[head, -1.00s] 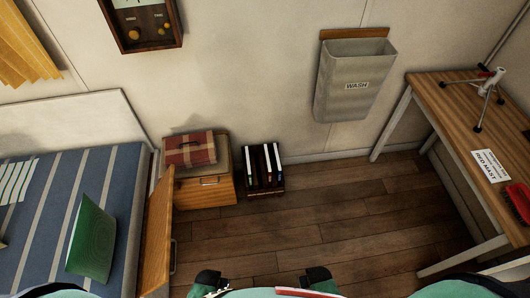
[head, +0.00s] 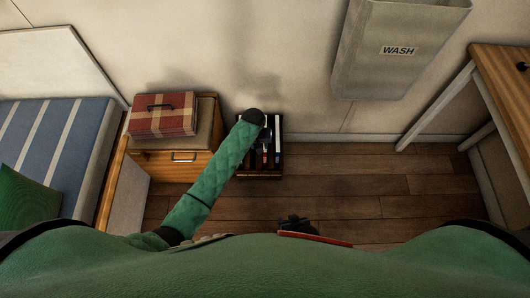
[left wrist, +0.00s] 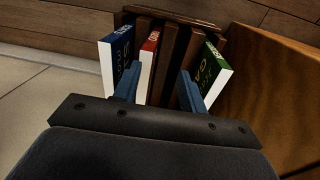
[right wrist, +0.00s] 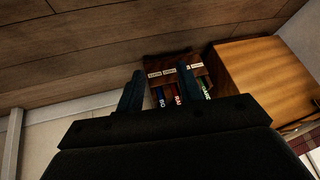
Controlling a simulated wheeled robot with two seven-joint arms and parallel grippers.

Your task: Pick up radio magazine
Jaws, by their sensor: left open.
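A dark wooden rack (head: 277,172) stands on the floor against the wall and holds several upright magazines. In the left wrist view, a blue magazine (left wrist: 120,46), a red magazine (left wrist: 150,42) and a green magazine (left wrist: 210,68) stand in its slots. The red one seems to be the radio magazine, but its lettering is hard to read. My left gripper (left wrist: 158,88) is open just above the rack, with the red magazine's top between its fingers, not clamped. My right gripper (head: 296,224) is open and empty, low near my body. The right wrist view also shows the rack (right wrist: 170,58).
A wooden cabinet (head: 178,162) with a plaid case (head: 163,114) stands left of the rack. A bed (head: 60,128) is at the left. The floor between is clear.

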